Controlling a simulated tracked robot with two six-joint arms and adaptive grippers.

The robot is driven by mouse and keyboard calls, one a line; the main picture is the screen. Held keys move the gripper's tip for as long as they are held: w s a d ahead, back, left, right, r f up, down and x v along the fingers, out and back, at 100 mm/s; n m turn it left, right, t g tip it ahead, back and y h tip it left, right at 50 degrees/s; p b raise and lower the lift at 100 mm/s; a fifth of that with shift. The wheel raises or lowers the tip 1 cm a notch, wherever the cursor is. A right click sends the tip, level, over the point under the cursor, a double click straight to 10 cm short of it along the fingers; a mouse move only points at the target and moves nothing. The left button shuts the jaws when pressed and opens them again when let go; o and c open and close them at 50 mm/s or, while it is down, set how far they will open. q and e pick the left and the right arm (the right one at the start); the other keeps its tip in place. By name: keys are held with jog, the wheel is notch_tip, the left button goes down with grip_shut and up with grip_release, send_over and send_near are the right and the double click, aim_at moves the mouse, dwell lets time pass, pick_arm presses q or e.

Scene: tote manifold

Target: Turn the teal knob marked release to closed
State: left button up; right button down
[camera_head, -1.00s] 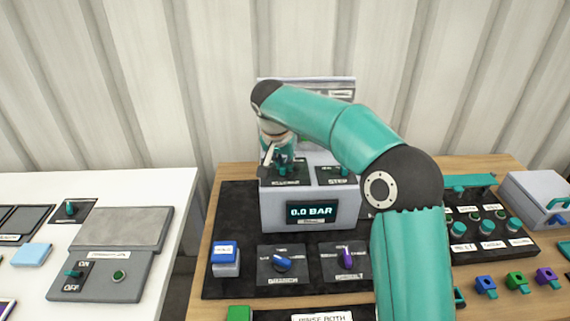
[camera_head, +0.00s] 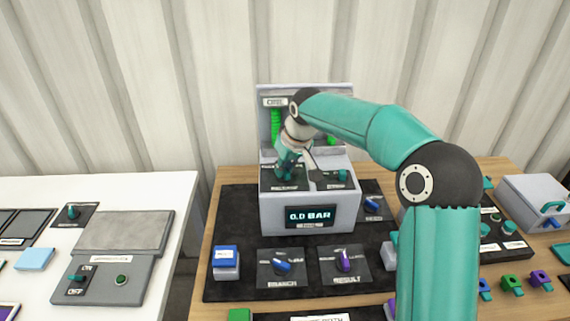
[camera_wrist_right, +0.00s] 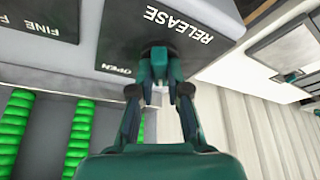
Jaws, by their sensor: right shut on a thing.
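The teal knob marked release (camera_wrist_right: 161,58) stands on a dark plate (camera_wrist_right: 120,40) with the words RELEASE and OPEN legible in the right wrist view. My right gripper (camera_wrist_right: 160,88) is shut on this knob, one finger on each side. In the head view my right gripper (camera_head: 286,172) points down onto the left plate on top of the grey box (camera_head: 270,213) and hides most of the knob there. The closed mark is hidden, and I cannot tell the knob's exact setting. My left gripper is not in view.
A second teal knob (camera_head: 341,176) sits on the plate just right. Green columns (camera_head: 275,126) stand behind. The box's display (camera_head: 311,216) reads 0.0 BAR. Blue (camera_head: 282,266) and purple (camera_head: 346,260) knobs lie in front. My right arm covers part of the table's right side.

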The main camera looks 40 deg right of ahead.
jog(key=shift+s+n+y, duration=0.1)
jog(key=shift+n+y, duration=0.2)
jog(key=shift+n, duration=0.2)
jog(key=shift+f, duration=0.1)
jog(key=c, duration=1.1)
grip_release()
jog(key=shift+c, duration=0.2)
jog(key=shift+r, duration=0.4)
jog(key=v, duration=1.1)
